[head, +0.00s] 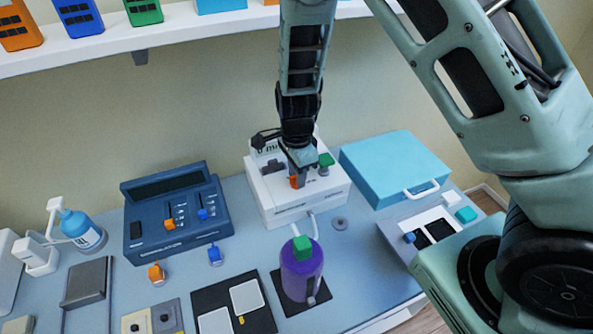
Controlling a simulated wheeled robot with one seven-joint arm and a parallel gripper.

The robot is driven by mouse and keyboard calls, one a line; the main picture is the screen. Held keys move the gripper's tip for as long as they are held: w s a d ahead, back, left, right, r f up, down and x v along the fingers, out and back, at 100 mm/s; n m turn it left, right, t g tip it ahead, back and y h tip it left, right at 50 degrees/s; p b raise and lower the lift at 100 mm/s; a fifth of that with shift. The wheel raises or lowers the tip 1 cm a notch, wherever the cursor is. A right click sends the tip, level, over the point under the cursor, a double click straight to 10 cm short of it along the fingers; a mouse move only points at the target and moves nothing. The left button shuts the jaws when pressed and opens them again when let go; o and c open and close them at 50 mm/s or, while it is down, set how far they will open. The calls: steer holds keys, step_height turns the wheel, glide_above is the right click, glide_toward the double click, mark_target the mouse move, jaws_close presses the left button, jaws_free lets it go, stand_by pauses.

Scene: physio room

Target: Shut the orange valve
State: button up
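A white box unit (305,210) stands on the table near the wall, with valve handles on its top. The orange valve (293,182) shows as a small orange piece on this unit, partly hidden by my gripper. A green valve (326,160) sits to its right on the same unit. My gripper (301,178) points down over the unit, with its fingertips right at the orange valve. I cannot tell whether the fingers touch or hold the valve, or how far it is turned.
A purple bottle with a green cap (302,270) stands in front of the unit. A blue console (178,225) is to the left, a light blue case (395,165) to the right. A shelf (180,38) with coloured boxes runs above.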

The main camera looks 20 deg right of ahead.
steer(key=c, duration=0.6)
steer(key=shift+c, duration=0.2)
steer(key=shift+n, duration=0.3)
steer(key=n, duration=0.3)
steer(key=shift+b, duration=0.3)
steer(key=n+b, duration=0.1)
steer(key=n, duration=0.4)
steer(key=shift+a, duration=0.1)
steer(key=n+b, duration=0.1)
steer(key=n, duration=0.3)
steer(key=shift+n+b, duration=0.3)
steer(key=shift+n, duration=1.8)
